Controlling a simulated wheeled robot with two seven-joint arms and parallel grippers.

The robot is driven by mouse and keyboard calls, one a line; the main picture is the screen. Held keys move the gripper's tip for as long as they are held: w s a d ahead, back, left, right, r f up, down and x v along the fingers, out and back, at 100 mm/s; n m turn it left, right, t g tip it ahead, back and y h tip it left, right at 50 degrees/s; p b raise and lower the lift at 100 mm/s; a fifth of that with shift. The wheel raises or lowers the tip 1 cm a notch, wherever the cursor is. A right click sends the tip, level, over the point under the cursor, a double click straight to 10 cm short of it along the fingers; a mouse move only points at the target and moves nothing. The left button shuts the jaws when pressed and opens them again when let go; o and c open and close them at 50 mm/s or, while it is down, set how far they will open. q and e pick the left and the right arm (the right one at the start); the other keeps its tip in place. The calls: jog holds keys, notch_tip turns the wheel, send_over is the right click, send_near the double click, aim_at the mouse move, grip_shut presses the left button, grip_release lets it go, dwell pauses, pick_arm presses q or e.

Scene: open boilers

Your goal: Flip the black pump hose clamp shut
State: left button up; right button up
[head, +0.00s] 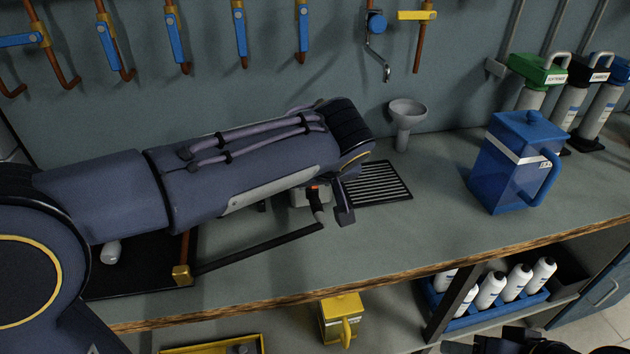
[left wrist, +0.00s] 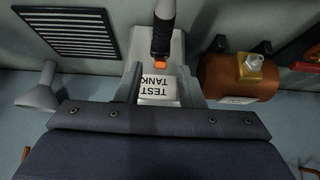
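My left arm covers the middle of the bench in the head view, with its gripper (head: 345,200) at the end, low over the bench beside a grey unit (head: 305,197) with a small orange part. In the left wrist view, a dark ribbed hose or handle (left wrist: 162,35) ends at an orange piece (left wrist: 160,62), above a white "TEST TANK" label (left wrist: 158,86). I cannot tell which part is the clamp or how it stands. A dark part at the head view's bottom right seems to be my right gripper (head: 525,342).
A black grate (head: 385,183) and grey funnel (head: 407,112) lie beyond my left gripper. A blue jug (head: 505,170) stands right. Bench front is mostly clear; bottles (head: 490,288) sit below.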

pick_arm(q)
jog(key=v, duration=0.6)
